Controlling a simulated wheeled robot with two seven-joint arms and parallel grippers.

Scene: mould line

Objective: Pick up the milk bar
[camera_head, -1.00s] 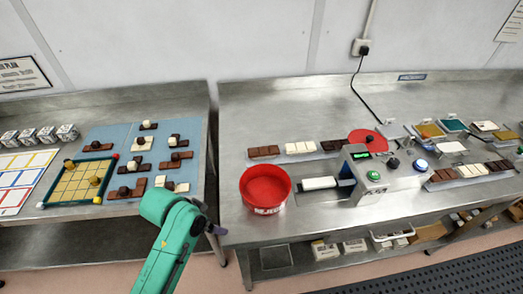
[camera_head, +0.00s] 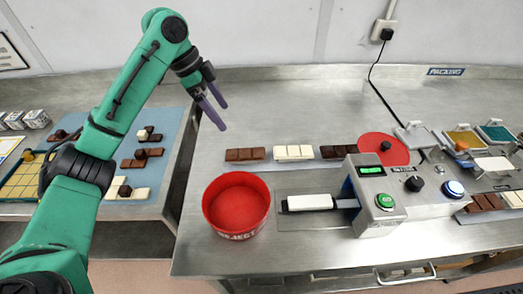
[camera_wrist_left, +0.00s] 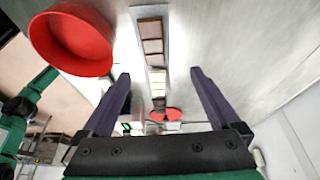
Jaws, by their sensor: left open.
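The milk bar, a mid-brown bar of several segments (camera_head: 245,154), lies at the left end of a pale strip on the steel bench in the head view. It also shows in the left wrist view (camera_wrist_left: 151,42), nearer the camera than the white bar (camera_wrist_left: 157,83). My left gripper (camera_head: 222,116) is open and empty, raised above the bench up and left of the milk bar. In the left wrist view its two purple fingers (camera_wrist_left: 160,75) are spread with the strip of bars between and beyond them. My right gripper is not in view.
The white bar (camera_head: 293,152) and a dark bar (camera_head: 339,152) share the strip. A red reject bin (camera_head: 237,228) stands in front of it. A machine with buttons (camera_head: 385,192) and a red disc (camera_head: 384,149) stand to the right. The bench behind the strip is clear.

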